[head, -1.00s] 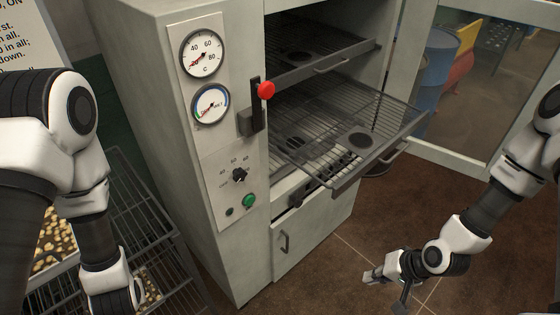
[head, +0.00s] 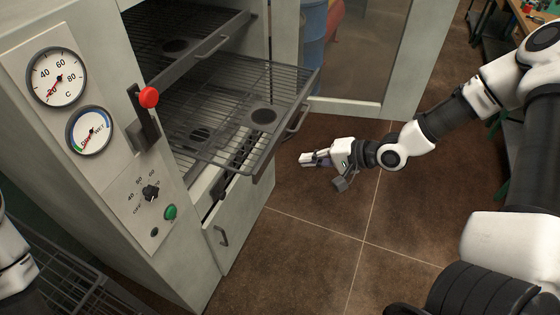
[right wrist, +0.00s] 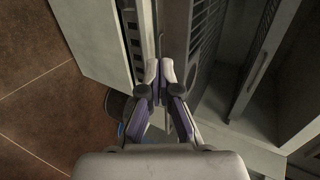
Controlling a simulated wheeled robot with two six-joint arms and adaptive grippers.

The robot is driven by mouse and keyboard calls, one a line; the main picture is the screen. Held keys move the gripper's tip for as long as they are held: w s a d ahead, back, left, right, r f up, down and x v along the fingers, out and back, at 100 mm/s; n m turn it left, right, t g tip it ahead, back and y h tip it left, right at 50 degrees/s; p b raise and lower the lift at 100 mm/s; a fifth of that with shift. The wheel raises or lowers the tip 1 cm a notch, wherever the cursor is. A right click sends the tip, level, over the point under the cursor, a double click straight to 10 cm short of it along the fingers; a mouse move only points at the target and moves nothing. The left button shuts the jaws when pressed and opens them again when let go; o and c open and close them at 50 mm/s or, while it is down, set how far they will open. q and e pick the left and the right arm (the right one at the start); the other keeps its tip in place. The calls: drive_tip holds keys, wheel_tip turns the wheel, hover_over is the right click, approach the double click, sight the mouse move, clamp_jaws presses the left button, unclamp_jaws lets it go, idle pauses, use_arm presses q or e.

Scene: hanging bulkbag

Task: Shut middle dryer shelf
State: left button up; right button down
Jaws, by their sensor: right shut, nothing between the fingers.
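The middle dryer shelf (head: 205,128) is a wire rack in a grey frame, pulled out of the dryer cabinet (head: 110,50). Its front handle (head: 298,118) faces right. My right gripper (head: 304,159) is shut and empty, a little to the right of the shelf's front and apart from it in the head view. It also shows shut in the right wrist view (right wrist: 158,68), with cabinet parts beyond the fingertips. Of my left arm only a part shows at the left edge of the head view; its gripper is out of view.
An upper shelf (head: 170,40) sits above the middle one. The open glass door (head: 355,50) stands behind my right gripper. A red-knobbed lever (head: 148,98) sticks out from the cabinet front. A lower drawer (head: 232,225) is below. The brown floor (head: 310,240) in front is clear.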

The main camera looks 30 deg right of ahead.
sight(270, 158)
drive_tip(key=w+a, duration=0.1)
drive_tip(key=w, duration=0.1)
drive_tip(key=w+a+f, duration=0.1)
drive_tip(key=w+a, duration=0.1)
drive_tip(key=w+a+f, duration=0.1)
drive_tip(key=w+a, duration=0.1)
drive_tip(key=shift+a+f+p, duration=0.15)
drive_tip(key=shift+a+p, duration=0.1)
drive_tip(key=shift+p, duration=0.1)
drive_tip(key=shift+d, duration=0.1)
